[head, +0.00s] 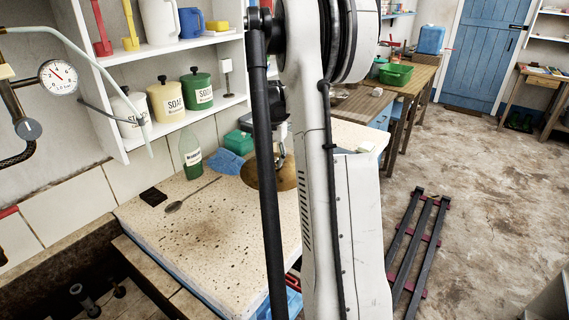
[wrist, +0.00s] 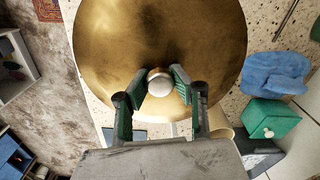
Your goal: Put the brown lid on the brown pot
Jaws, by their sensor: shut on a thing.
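The brown lid (wrist: 160,35) is a wide, round, brassy-brown disc with a silver knob (wrist: 159,84), filling the top of the wrist view. My gripper (wrist: 157,80) is shut on the knob, with one green-padded finger on each side. In the head view the lid (head: 258,172) shows partly behind my arm, over the speckled counter. I cannot tell how high it is above the counter.
A blue cloth (head: 227,163), a teal box (head: 238,143), a green bottle (head: 190,152) and a spoon (head: 190,196) are on the speckled counter (head: 215,235). The counter's front left is mostly clear. A white shelf (head: 180,125) with canisters hangs above.

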